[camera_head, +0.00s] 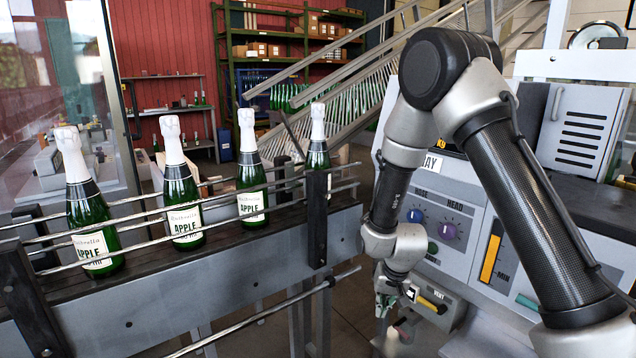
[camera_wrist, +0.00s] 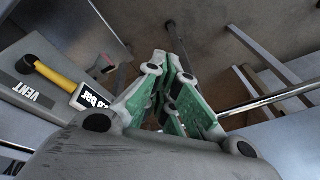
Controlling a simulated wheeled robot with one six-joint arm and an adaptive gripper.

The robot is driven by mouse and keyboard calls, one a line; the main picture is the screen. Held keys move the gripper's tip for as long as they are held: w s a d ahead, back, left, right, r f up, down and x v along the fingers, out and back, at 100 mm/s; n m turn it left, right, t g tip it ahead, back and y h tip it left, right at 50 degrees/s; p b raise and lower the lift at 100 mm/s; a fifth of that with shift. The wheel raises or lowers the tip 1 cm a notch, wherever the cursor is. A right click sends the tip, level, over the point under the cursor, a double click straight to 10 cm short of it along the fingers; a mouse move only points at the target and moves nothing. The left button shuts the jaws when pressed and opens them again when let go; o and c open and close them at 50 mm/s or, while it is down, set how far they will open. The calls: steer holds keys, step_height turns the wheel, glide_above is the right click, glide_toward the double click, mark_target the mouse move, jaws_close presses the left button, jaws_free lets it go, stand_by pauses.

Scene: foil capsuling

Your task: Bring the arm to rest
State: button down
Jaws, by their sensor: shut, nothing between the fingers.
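My gripper (camera_wrist: 172,60) points down in the wrist view, its green-padded fingers together at the tips with nothing between them. In the head view my gripper (camera_head: 383,306) hangs low at the end of my folded arm, right of the conveyor's end and in front of the grey machine. It is small and partly blurred there. It appears apart from the bottles and the rails.
Several foil-topped green bottles (camera_head: 181,205) stand upright on the railed conveyor (camera_head: 190,290) at left. The grey machine (camera_head: 465,262) with knobs stands close at right. A yellow-handled vent valve (camera_wrist: 58,78) lies left of the fingers. Floor shows below the gripper.

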steer(key=s+d+r, duration=0.6)
steer(key=s+r, duration=0.2)
steer(key=r, duration=0.3)
steer(key=s+d+r+n+t, duration=0.1)
steer(key=s+d+r, duration=0.5)
steer(key=s+r, duration=0.3)
steer(key=s+d+r+h, duration=0.1)
steer(key=s+d+r, duration=0.6)
steer(key=r, duration=0.8)
steer(key=shift+s+n+t, duration=0.3)
steer(key=shift+s+t, duration=0.1)
steer(key=shift+s, duration=0.4)
